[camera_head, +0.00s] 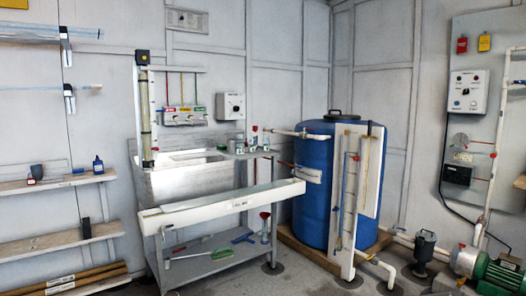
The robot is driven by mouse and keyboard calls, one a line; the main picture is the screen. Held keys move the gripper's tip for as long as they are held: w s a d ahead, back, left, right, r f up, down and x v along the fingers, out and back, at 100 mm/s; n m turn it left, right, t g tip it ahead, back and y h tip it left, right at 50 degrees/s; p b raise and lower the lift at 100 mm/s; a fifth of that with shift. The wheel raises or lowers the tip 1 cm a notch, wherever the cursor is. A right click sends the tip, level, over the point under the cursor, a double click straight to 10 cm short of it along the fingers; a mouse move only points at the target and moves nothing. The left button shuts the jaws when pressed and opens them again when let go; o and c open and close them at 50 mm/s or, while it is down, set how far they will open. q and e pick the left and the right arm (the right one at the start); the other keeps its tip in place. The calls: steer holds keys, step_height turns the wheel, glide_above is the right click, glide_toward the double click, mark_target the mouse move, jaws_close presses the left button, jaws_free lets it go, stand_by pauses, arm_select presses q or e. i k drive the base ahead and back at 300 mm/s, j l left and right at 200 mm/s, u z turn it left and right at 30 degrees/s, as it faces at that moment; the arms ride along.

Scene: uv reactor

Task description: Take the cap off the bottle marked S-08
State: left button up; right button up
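Several small bottles or containers (240,144) stand at the right end of the metal sink bench (165,190), at the back centre. Red parts show on or beside some of them. A small blue bottle (98,166) with a dark top stands on the upper left shelf. All markings are too small to read, so I cannot tell which bottle is S-08 or whether its cap is on. Neither of my grippers shows in the head view.
A long white trough-like box (222,207) runs across the bench front. A blue tank (312,205) with pipes stands right of it. Wooden shelves (60,241) line the left wall. A green pump (490,271) sits at lower right. Some floor shows between bench and pump.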

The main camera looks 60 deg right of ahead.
mark_target(252, 140)
steer(key=k+l+z, duration=0.2)
steer(key=l, duration=0.75)
steer(key=l+z, duration=0.2)
steer(key=l, duration=0.7)
steer(key=l+z, duration=0.15)
steer(key=l, duration=0.8)
steer(key=l+z, duration=0.2)
steer(key=l, duration=0.75)
steer(key=i+l+z, duration=0.2)
steer(key=l, duration=0.75)
steer(key=k, duration=0.1)
